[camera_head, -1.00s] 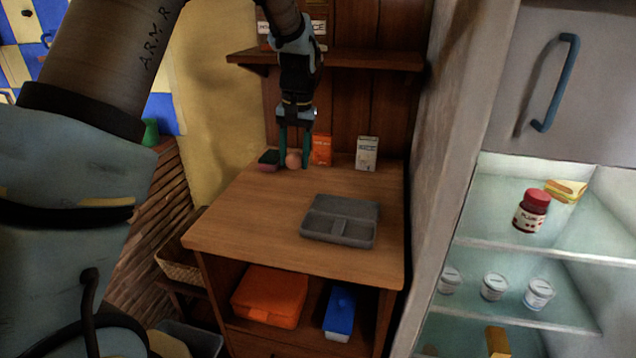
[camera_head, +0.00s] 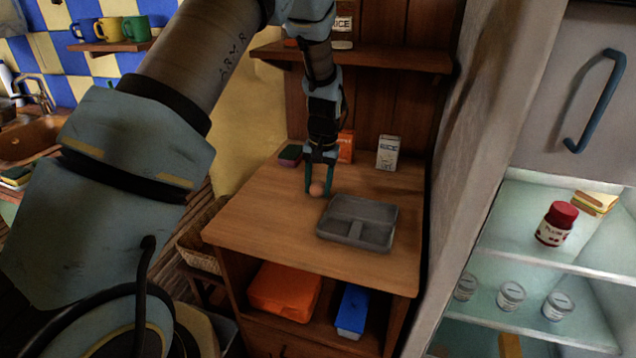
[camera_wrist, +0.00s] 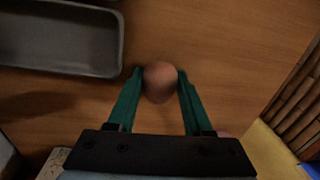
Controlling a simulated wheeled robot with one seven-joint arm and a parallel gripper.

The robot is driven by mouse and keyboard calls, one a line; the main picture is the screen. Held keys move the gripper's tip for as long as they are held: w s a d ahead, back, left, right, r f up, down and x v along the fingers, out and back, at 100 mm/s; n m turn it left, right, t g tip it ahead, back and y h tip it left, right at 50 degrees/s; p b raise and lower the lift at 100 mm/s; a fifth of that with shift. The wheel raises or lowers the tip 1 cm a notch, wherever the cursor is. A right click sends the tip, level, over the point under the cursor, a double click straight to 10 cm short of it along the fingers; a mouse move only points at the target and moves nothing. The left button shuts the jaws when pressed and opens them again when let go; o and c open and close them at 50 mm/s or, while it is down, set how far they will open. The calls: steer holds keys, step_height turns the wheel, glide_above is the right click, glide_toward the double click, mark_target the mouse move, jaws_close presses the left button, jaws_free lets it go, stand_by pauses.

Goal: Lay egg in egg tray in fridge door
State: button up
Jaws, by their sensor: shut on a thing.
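A brown egg (camera_head: 317,188) is between the green fingers of my gripper (camera_head: 319,183), just above the wooden counter beside a grey tray. In the wrist view the egg (camera_wrist: 159,82) sits between the two fingertips (camera_wrist: 160,78), which are shut on it. The open fridge (camera_head: 524,250) is at the right, with lit glass shelves. Its door and an egg tray in that door cannot be made out in these frames.
The grey divided tray (camera_head: 377,209) lies on the wooden counter (camera_head: 265,226). A sponge (camera_head: 290,154), an orange box (camera_head: 345,146) and a white box (camera_head: 388,152) stand behind. A wooden shelf (camera_head: 400,60) is above.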

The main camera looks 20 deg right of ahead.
mark_target(321, 185)
steer(key=shift+f, duration=0.1)
steer(key=o, duration=0.9)
steer(key=r+b, duration=0.1)
steer(key=r, duration=0.3)
steer(key=r+b, duration=0.1)
steer(key=r, duration=0.3)
steer(key=r+b, duration=0.1)
steer(key=r, duration=0.3)
steer(key=shift+s+d+r+b, duration=0.15)
steer(key=shift+s+d+b, duration=0.15)
steer(key=shift+d+b, duration=0.1)
